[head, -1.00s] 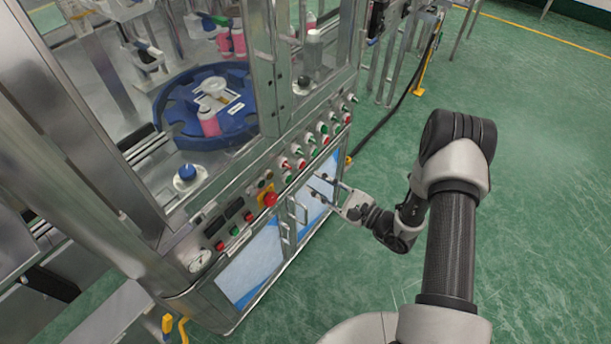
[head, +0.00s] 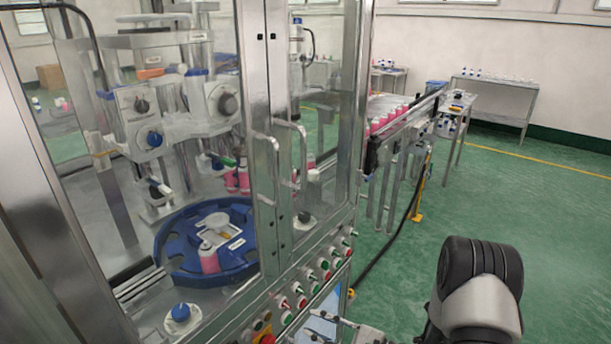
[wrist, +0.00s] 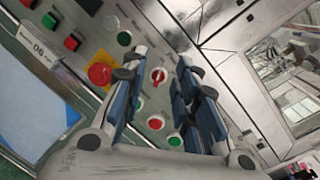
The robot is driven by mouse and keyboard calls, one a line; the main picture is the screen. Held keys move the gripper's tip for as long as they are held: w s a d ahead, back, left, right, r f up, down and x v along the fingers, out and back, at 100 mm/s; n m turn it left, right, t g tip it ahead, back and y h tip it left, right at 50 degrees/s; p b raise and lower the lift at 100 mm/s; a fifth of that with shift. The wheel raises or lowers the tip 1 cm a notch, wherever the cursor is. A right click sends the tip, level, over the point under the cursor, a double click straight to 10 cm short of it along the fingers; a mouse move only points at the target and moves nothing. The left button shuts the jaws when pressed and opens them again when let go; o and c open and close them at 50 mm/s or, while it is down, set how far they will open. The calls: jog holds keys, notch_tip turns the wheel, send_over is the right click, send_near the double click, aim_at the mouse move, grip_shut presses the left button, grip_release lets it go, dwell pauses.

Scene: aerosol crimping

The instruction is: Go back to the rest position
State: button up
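My gripper (wrist: 160,72) is open and empty in the wrist view, with its two dark-blue-padded fingers apart. Behind the fingers is the machine's control panel (wrist: 150,122), with a red emergency button (wrist: 99,74) on a yellow base, a red selector and green buttons. In the head view only part of the gripper (head: 326,322) shows at the bottom edge, in front of the panel's lower right part. The rest of it is cut off by the frame. I cannot tell the exact gap between the fingers and the panel.
The glass-walled crimping machine has closed doors with metal handles (head: 303,165). Inside, a blue rotary table (head: 185,240) carries a pink can (head: 208,258). A conveyor (head: 405,118) with several pink cans stands behind. Green floor (head: 540,215) at the right is clear.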

jog(key=s+a+r+n+g+h, duration=0.25)
jog(key=s+r+n+g, duration=0.3)
jog(key=s+r, duration=0.3)
jog(key=s+a+r+n+g+h, duration=0.25)
jog(key=s+r+n+g, duration=0.25)
jog(key=s+r+n, duration=0.3)
jog(key=s+d+r+n+t+h, duration=0.1)
jog(key=s+d+r+t+h, duration=0.2)
jog(key=d, duration=0.4)
jog(key=s+d+r+n+t+h, duration=0.2)
jog(key=s+d+r+t+h, duration=0.1)
jog(key=s+d+h, duration=0.3)
jog(key=shift+d+r+t+h, duration=0.4)
jog(key=shift+d+h, duration=0.4)
jog(key=shift+d, duration=0.25)
jog(key=shift+s+a+n, duration=0.15)
jog(key=shift+n, duration=0.1)
